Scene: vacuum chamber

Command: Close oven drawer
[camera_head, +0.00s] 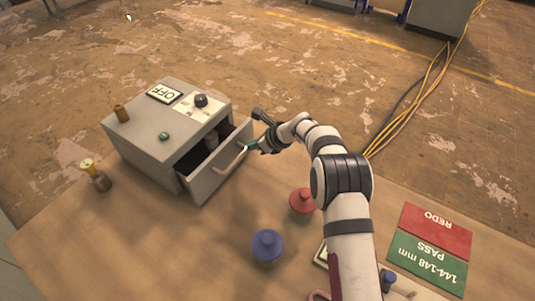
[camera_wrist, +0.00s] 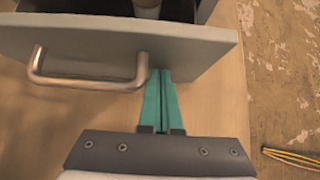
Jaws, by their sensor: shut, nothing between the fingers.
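The oven (camera_head: 145,143) is a grey box on the table with an "OFF" sign on top. Its drawer (camera_head: 215,170) stands pulled out on the front side, with a pale cylindrical object (camera_head: 211,139) inside. The drawer has a curved metal handle (camera_wrist: 90,78), which also shows in the head view. My gripper (camera_head: 250,146) is at the drawer front, by one end of the handle. In the wrist view its green fingers (camera_wrist: 161,75) are together and empty, just right of the handle. I cannot tell whether the fingertips touch the drawer front.
A red knobbed piece (camera_head: 302,201) and a blue one (camera_head: 267,246) stand on the table in front of the drawer. A red and green "REDO/PASS" mat (camera_head: 431,243) lies at the right. A small brass-coloured piece (camera_head: 97,177) stands left of the oven.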

